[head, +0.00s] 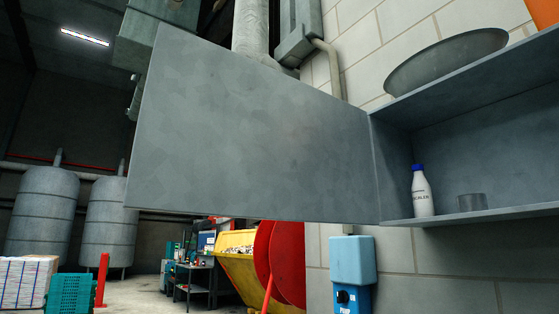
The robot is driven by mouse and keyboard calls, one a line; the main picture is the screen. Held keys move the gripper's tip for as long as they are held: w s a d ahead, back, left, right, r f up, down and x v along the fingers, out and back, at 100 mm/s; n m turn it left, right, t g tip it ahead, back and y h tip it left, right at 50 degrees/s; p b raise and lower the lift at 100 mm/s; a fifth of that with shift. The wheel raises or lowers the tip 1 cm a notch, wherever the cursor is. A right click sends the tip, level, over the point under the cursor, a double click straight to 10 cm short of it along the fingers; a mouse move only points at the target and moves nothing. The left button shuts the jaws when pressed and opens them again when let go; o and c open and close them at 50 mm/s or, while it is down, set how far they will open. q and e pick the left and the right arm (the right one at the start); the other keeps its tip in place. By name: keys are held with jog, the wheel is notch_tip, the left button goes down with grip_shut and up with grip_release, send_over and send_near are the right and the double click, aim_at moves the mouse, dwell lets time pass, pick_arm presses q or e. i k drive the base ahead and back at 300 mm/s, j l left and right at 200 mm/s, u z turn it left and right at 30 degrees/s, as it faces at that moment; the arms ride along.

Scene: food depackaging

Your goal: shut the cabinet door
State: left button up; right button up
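The grey metal cabinet door (245,135) stands wide open in the head view. It is hinged at the left side of the open cabinet (395,155) and swings out to the left across the middle of the picture. Neither of my grippers shows in this view.
A large grey bowl (445,62) sits on top of the cabinet. A blue box (352,260) is on the block wall below. A yellow skip (238,262), a red round panel (288,262) and grey tanks (42,210) stand in the background. The air around the door looks free.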

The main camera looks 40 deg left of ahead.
aim_at(221, 132)
jog(key=j+z, duration=0.15)
jog(key=j, duration=0.3)
jog(key=j+z, duration=0.1)
jog(key=j, duration=0.35)
jog(key=j+z, duration=0.15)
jog(key=j, duration=0.3)
jog(key=k+j+z, duration=0.1)
jog(key=j, duration=0.35)
jog(key=k+j+z, duration=0.15)
jog(key=j, duration=0.3)
jog(key=j+z, duration=0.15)
jog(key=j, duration=0.3)
jog(key=k+j+z, duration=0.1)
jog(key=j, duration=0.3)
jog(key=k, duration=0.05)
